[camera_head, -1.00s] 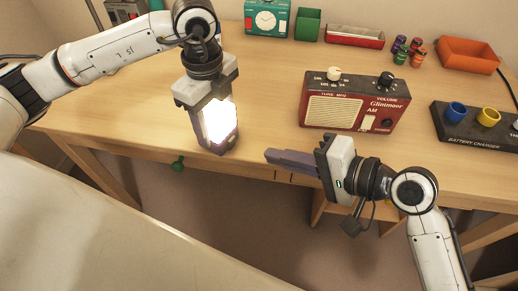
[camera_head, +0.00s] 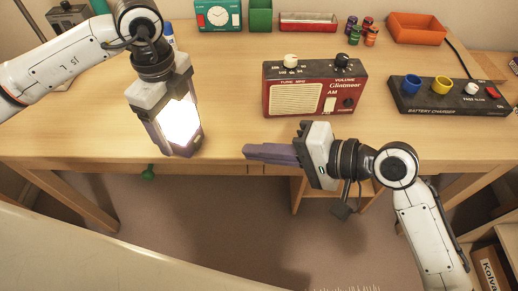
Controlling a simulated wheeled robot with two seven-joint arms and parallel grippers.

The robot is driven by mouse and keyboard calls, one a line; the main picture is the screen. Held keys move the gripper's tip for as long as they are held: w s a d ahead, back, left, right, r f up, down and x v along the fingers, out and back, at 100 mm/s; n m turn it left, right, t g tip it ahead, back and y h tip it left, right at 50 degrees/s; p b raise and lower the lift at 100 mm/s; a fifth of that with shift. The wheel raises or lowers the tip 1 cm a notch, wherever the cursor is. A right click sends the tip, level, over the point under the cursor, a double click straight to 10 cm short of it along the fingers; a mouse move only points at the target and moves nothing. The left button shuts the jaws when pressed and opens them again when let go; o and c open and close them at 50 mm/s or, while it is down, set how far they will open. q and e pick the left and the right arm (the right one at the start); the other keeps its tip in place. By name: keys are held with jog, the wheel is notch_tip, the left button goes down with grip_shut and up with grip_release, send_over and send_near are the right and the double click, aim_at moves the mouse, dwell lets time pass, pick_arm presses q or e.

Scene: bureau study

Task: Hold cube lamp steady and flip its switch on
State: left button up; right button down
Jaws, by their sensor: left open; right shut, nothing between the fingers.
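The cube lamp (camera_head: 180,122) stands near the front edge of the desk at the left, with its front panel glowing bright white. My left gripper (camera_head: 176,143) reaches down over it from above, its open fingers along the lamp's sides; whether they touch it I cannot tell. The lamp's top and back are hidden by the gripper, and I cannot make out its switch. My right gripper (camera_head: 257,152) is shut and empty near the desk's front edge, to the right of the lamp and apart from it, with its fingers pointing left toward it.
A red radio (camera_head: 315,88) stands behind my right gripper. A battery charger (camera_head: 450,97) is at the right. A clock (camera_head: 218,15), green box (camera_head: 261,15), red tray (camera_head: 308,22) and orange bin (camera_head: 417,28) line the back. The desk between lamp and radio is clear.

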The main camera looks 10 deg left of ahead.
pick_arm(q)
notch_tip(320, 180, up, 11)
jog(key=shift+f, duration=0.15)
jog(key=shift+r, duration=0.45)
